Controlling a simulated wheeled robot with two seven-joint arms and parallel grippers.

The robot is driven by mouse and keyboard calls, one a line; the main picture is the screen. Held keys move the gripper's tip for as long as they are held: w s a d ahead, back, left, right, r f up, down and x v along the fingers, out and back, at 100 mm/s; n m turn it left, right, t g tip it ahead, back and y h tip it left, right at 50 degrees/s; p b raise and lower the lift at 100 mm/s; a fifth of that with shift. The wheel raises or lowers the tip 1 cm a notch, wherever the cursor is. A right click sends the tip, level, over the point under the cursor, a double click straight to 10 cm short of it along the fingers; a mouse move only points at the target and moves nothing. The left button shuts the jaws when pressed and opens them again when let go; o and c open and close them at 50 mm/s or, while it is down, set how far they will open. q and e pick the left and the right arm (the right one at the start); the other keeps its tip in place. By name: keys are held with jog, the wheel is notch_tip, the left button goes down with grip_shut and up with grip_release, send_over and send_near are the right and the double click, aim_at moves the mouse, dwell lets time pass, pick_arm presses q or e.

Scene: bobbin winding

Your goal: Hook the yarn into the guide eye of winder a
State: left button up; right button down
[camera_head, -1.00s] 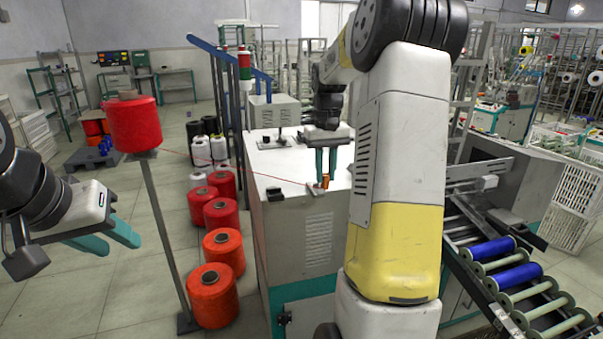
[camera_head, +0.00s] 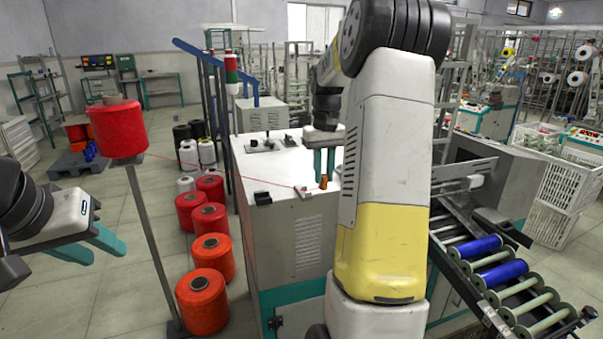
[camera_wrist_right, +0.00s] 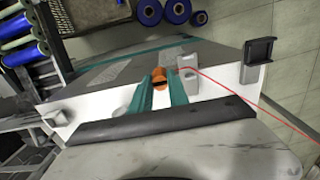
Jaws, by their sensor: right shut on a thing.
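Red yarn runs from the red cone (camera_head: 117,130) on a stand across to the top of the grey-white winder cabinet (camera_head: 300,240). My right gripper (camera_head: 322,180) points down low over that top, shut on a small orange piece (camera_head: 323,184). In the right wrist view the orange piece (camera_wrist_right: 160,79) sits between the teal fingertips. The red yarn (camera_wrist_right: 245,98) comes in from the right to a small grey block (camera_wrist_right: 188,82) beside the fingers. I cannot tell whether the yarn is inside an eye there. My left gripper (camera_head: 95,245) is empty, its teal fingers apart, left of the stand.
A dark-topped block (camera_head: 262,198) stands at the cabinet's front left corner. Red and orange cones (camera_head: 203,300) line the floor left of it. A roller rack with blue bobbins (camera_head: 500,272) is at the right. My right arm hides part of the cabinet.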

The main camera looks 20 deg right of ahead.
jog(key=shift+r, duration=0.15)
jog(key=shift+d+r, duration=0.25)
jog(key=shift+r, duration=0.85)
jog(key=shift+d+r, duration=0.25)
jog(key=shift+r, duration=0.85)
jog(key=shift+s, duration=0.15)
